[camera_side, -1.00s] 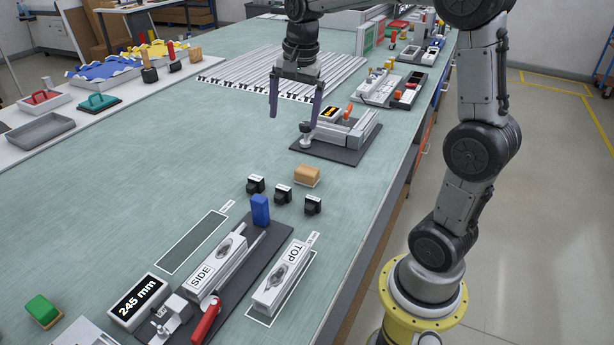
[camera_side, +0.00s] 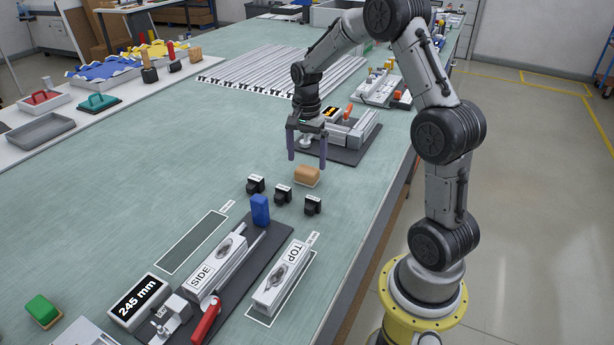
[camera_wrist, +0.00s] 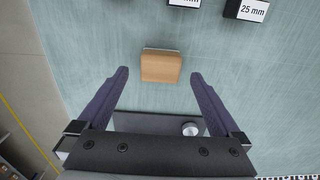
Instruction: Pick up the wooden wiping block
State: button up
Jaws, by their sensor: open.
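The wooden wiping block (camera_side: 307,175) is a small tan block with a pale base, lying on the green bench top. It also shows in the wrist view (camera_wrist: 161,66), just beyond the fingertips and between their lines. My gripper (camera_side: 307,162) is open and empty, with its two dark fingers pointing down above and slightly behind the block in the side view. In the wrist view my gripper (camera_wrist: 158,75) has its fingers spread wider than the block. I see no contact between the fingers and the block.
Several small black blocks (camera_side: 283,194) with labels stand in front of the wooden block. A blue block (camera_side: 260,210) stands on the dark fixture plate nearby. A grey device on a dark mat (camera_side: 352,155) lies behind my gripper.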

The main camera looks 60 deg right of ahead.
aim_at(307, 170)
jog(key=shift+d+f, duration=0.15)
jog(key=shift+f, duration=1.2)
jog(key=shift+d+f, duration=0.1)
jog(key=shift+f, duration=1.2)
jog(key=c, duration=1.3)
